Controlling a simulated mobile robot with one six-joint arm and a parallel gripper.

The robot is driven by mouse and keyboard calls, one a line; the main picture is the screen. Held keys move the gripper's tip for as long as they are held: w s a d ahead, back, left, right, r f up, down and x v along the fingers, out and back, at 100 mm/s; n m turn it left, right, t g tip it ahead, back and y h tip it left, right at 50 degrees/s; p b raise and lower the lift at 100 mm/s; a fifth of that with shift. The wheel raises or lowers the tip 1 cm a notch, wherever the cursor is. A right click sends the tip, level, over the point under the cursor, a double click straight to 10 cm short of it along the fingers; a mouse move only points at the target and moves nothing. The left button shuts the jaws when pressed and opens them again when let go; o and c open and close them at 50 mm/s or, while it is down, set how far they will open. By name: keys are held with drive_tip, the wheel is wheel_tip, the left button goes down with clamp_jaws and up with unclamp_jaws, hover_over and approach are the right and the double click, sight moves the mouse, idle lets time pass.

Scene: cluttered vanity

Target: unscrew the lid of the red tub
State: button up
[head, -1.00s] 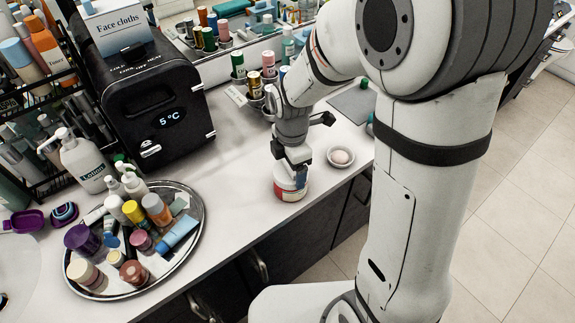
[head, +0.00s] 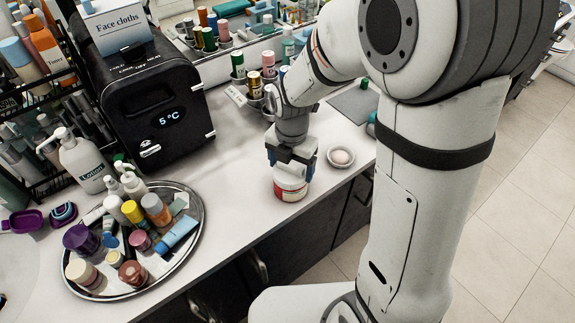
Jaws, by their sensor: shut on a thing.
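The red tub (head: 291,188) stands upright on the white counter near its front edge. It has a red body with a pale label band, and its pale top shows just under my gripper. My gripper (head: 291,168) points down over the tub from above, with its fingers shut on the lid. The fingers and wrist hide most of the lid, so I cannot tell whether it has come loose from the tub.
A small white dish (head: 341,157) sits close to the right of the tub. A round metal tray (head: 192,243) crowded with bottles and jars lies at left. A black mini fridge (head: 160,110) stands behind. The counter between tray and tub is clear.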

sight(291, 165)
drive_tip(key=shift+s+f+n, duration=0.15)
drive_tip(key=shift+n, duration=0.95)
drive_tip(key=n, duration=0.4)
drive_tip(key=shift+n, duration=0.3)
drive_tip(key=o, duration=1)
drive_tip(key=shift+o, duration=0.2)
drive_tip(key=shift+w+r, duration=0.2)
drive_tip(key=shift+r, duration=0.3)
wheel_tip(291, 165, up, 7)
drive_tip(key=shift+s, duration=0.1)
